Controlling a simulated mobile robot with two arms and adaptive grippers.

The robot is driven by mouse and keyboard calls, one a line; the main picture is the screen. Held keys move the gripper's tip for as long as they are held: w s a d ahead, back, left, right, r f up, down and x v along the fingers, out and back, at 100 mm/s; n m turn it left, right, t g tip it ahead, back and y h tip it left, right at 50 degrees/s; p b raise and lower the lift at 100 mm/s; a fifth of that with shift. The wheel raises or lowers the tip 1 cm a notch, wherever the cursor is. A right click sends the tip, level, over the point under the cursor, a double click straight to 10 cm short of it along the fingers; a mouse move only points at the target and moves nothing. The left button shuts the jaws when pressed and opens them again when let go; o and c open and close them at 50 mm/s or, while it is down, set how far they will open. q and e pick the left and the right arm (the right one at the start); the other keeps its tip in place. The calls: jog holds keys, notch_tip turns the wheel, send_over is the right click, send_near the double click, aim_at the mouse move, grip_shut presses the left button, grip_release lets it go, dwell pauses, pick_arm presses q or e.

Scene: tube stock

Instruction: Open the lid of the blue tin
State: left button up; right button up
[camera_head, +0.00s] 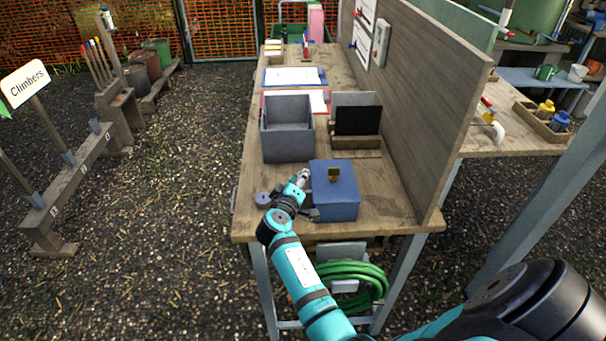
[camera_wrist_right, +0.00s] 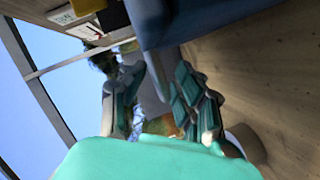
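The blue tin (camera_head: 336,205) stands near the front end of the wooden bench, and its lid (camera_head: 345,188) looks shut. The tin's blue wall (camera_wrist_right: 200,18) shows along the top there. My left gripper is not in view.
A grey open box (camera_head: 288,140) stands behind the tin. A small round grey object (camera_head: 263,198) lies left of the gripper near the bench edge. A wooden panel (camera_head: 430,90) rises along the right. A green hose (camera_head: 350,285) hangs below the bench (camera_head: 390,222).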

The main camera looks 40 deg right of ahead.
jog(key=shift+s+a, duration=0.1)
grip_shut()
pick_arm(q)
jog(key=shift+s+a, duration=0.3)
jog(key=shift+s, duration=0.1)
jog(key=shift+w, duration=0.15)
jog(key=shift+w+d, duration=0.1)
pick_arm(e)
jog(key=shift+r, duration=0.1)
